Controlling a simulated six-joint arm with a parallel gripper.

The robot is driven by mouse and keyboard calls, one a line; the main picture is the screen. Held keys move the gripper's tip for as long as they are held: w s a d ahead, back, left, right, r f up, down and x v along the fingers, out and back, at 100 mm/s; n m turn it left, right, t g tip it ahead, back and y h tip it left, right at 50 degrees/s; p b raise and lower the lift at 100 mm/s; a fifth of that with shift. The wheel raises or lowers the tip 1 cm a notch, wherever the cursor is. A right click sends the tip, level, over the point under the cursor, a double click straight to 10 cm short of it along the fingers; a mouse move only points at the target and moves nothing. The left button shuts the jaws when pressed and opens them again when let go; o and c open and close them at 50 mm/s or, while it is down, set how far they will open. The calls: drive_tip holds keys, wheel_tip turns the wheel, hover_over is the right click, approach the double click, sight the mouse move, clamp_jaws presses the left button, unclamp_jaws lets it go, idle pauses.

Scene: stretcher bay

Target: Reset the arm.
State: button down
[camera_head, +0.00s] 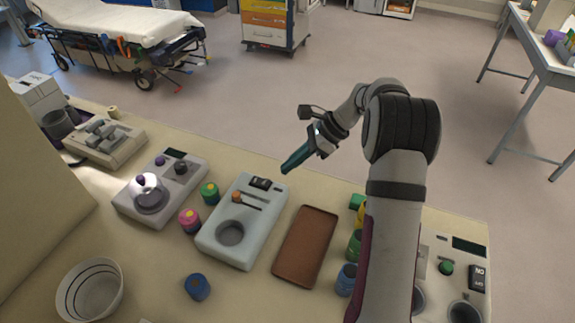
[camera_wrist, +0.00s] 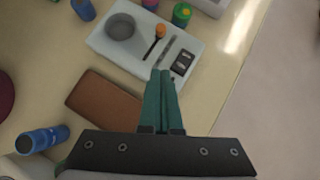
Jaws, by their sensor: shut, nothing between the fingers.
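My gripper (camera_head: 284,171) has long teal fingers and hangs above the table, near its far edge, above and beyond the white device (camera_head: 220,252). The fingers are together with nothing between them. In the wrist view the shut fingers of my gripper (camera_wrist: 161,74) point toward the white device (camera_wrist: 140,52). My arm reaches up from the front right of the table and bends over toward the gripper. It hides part of the bottles beside it in the head view.
A brown tray (camera_head: 307,247) lies right of the white device. Green (camera_head: 209,192), pink (camera_head: 190,220) and blue (camera_head: 197,287) jars stand nearby. A striped bowl (camera_head: 90,290) is at front left. Another device (camera_head: 160,190) stands left. A stretcher (camera_head: 115,22) and drawer cart (camera_head: 268,25) stand beyond the open floor.

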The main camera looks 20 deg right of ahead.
drive_tip(key=s+a+r+n+g+h, duration=0.1)
drive_tip(key=s+a+r+n, duration=0.3)
drive_tip(key=s+a, duration=0.3)
drive_tip(key=s+a+r+n+g+h, duration=0.1)
drive_tip(key=s+a+r+n+h, duration=0.1)
drive_tip(key=s+a+r+n, duration=0.45)
drive_tip(key=s+f+n+h, duration=0.1)
drive_tip(key=s+f+n, duration=0.1)
drive_tip(key=s, duration=0.7)
drive_tip(key=s+f+n+h, duration=0.1)
drive_tip(key=s+f+n, duration=0.2)
drive_tip(key=s, duration=0.7)
drive_tip(key=shift+a+n+g+h, duration=0.2)
drive_tip(key=shift+n+g+h, duration=0.1)
drive_tip(key=shift+n+h, duration=0.1)
drive_tip(key=shift+r, duration=0.1)
